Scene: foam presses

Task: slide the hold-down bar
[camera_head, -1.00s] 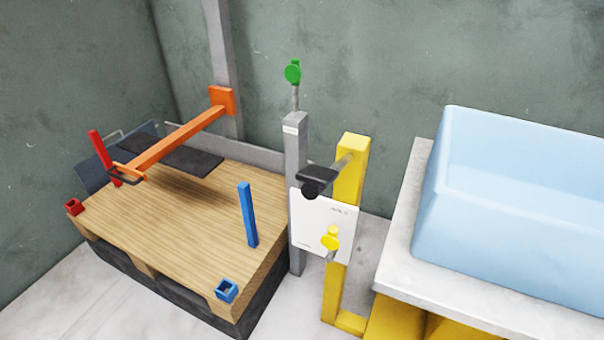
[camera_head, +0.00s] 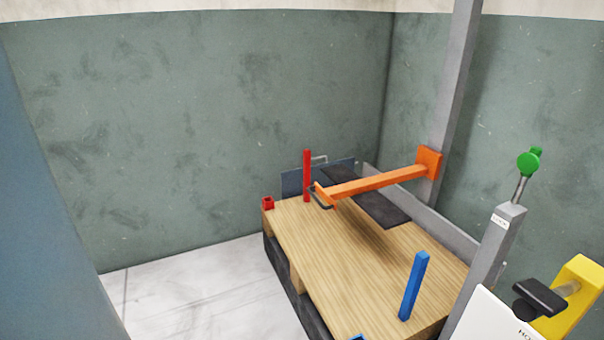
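The orange hold-down bar (camera_head: 375,184) reaches out from an orange block on a grey upright post (camera_head: 454,95). It hangs above the wooden bed (camera_head: 340,250) of the press. A dark handle loop (camera_head: 321,196) is at its free end, close to the red post (camera_head: 307,176). A dark flat pad (camera_head: 366,196) shows under and behind the bar. Neither of my grippers is in view, and nothing is touching the bar.
A grey post with a green knob (camera_head: 529,162) and a yellow stand (camera_head: 572,296) with a black handle are at right. Pale floor (camera_head: 200,290) is clear at left.

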